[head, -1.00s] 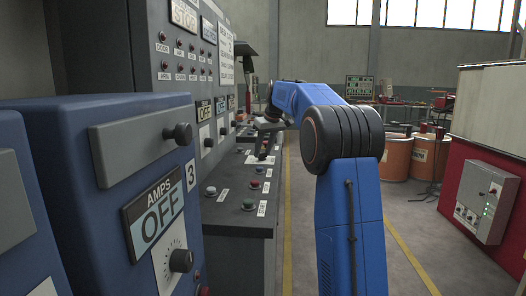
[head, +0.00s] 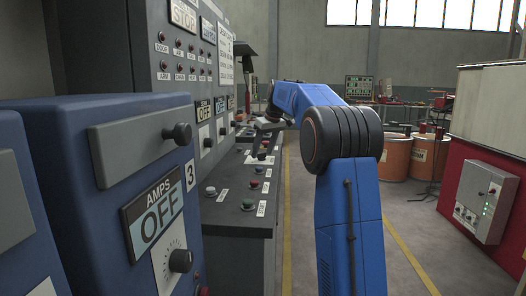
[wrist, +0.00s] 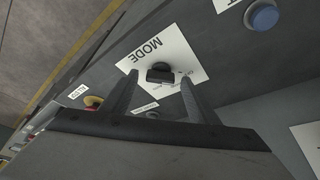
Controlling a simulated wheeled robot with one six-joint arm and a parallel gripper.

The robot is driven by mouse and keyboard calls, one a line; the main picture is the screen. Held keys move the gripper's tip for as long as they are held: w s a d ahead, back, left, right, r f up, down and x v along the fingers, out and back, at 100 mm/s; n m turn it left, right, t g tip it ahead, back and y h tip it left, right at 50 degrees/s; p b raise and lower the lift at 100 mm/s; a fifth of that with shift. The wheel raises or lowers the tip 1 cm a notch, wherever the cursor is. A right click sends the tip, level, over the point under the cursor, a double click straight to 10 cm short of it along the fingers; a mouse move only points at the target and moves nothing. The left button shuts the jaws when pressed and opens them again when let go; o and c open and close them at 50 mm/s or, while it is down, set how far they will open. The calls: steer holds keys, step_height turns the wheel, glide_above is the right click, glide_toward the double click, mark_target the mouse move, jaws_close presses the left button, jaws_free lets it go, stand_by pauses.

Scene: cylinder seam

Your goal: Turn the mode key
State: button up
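The mode key (wrist: 160,73) is a small black knob on a white plate marked MODE (wrist: 146,50) in the wrist view. My gripper (wrist: 155,97) is open, its two dark fingers to either side of the key in the picture. The fingers appear apart from the key; the exact height above the panel cannot be told. The key cannot be made out there.
A blue button (wrist: 264,16) sits on the panel at upper right in the wrist view, and a red and yellow button (wrist: 93,102) at left. In the head view, blue cabinets (head: 110,150) stand at left along the console (head: 240,228).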

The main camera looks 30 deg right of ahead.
steer(key=v, duration=1.7)
steer(key=shift+r, duration=0.15)
steer(key=shift+s, duration=0.15)
